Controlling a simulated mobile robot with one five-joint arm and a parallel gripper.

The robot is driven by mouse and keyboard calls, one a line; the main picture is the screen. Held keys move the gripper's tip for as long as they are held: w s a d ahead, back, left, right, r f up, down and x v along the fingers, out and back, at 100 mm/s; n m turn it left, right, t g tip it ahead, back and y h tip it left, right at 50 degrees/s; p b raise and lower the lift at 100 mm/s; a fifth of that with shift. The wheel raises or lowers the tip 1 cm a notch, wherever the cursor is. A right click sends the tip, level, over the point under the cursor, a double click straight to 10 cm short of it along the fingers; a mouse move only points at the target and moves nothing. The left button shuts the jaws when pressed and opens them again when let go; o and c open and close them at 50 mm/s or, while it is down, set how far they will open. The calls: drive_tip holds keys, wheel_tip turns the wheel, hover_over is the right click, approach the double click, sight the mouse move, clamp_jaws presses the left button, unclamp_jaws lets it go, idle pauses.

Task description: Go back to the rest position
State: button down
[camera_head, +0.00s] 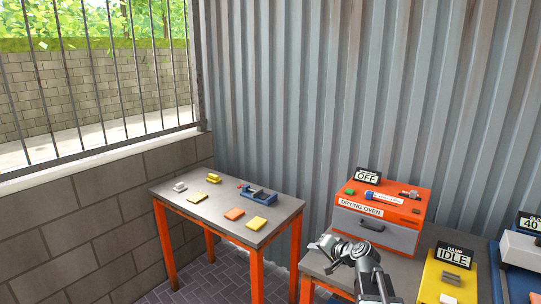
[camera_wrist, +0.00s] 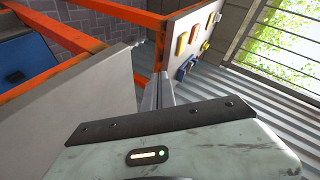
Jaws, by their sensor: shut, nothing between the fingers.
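My gripper (camera_head: 322,243) shows in the head view at the end of my arm, low over the near left part of the table with the drying oven. It is shut and holds nothing. In the wrist view my gripper's fingers (camera_wrist: 158,92) are close together beyond the dark plate of its body. The fingertips are small and partly hidden there.
The orange drying oven (camera_head: 376,238), marked OFF, stands behind my arm. A yellow device (camera_head: 447,280) marked IDLE is to its right. The left table (camera_head: 205,211) holds yellow and orange pieces and a blue tool (camera_head: 259,194). Free floor (camera_head: 189,274) lies below it.

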drive_tip(key=s+a+f+n+g+h+p, duration=0.1)
drive_tip(key=s+a+f+n+g, duration=0.45)
drive_tip(key=s+a, duration=0.45)
drive_tip(key=s+d+f+g+h, duration=0.5)
drive_tip(key=s+d, duration=0.5)
drive_tip(key=s, duration=0.2)
drive_tip(key=shift+s, duration=0.25)
drive_tip(key=shift+d+f+n, duration=0.1)
drive_tip(key=shift+d+n, duration=0.05)
drive_tip(key=shift+n, duration=0.1)
